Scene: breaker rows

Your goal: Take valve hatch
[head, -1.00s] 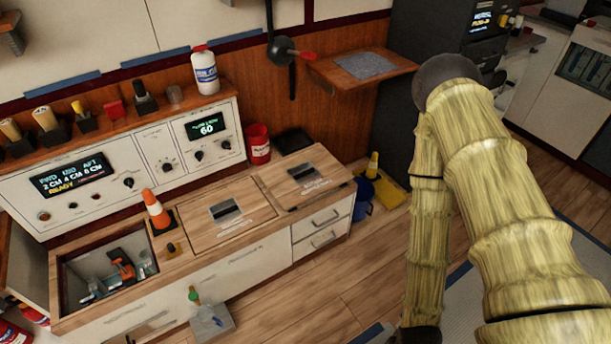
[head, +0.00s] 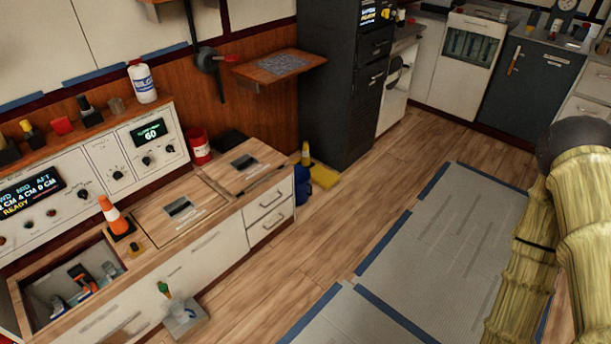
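Two wooden hatch panels lie closed in the counter top. The nearer hatch (head: 196,222) and the farther hatch (head: 264,178) each have a dark recessed grip and small lettering. The lettering is too small to read, so I cannot tell which one is the valve hatch. An open bin (head: 108,243) at the near end of the counter holds an orange-and-black tool (head: 82,277) and other small items. My arm, with yellow covering, shows at the right edge, well apart from the counter. My gripper is out of view.
A red can (head: 199,147) stands behind the counter top. A small wall shelf (head: 300,65) and a dark cabinet (head: 342,120) are beyond. Wood floor and grey mats (head: 440,250) lie clear.

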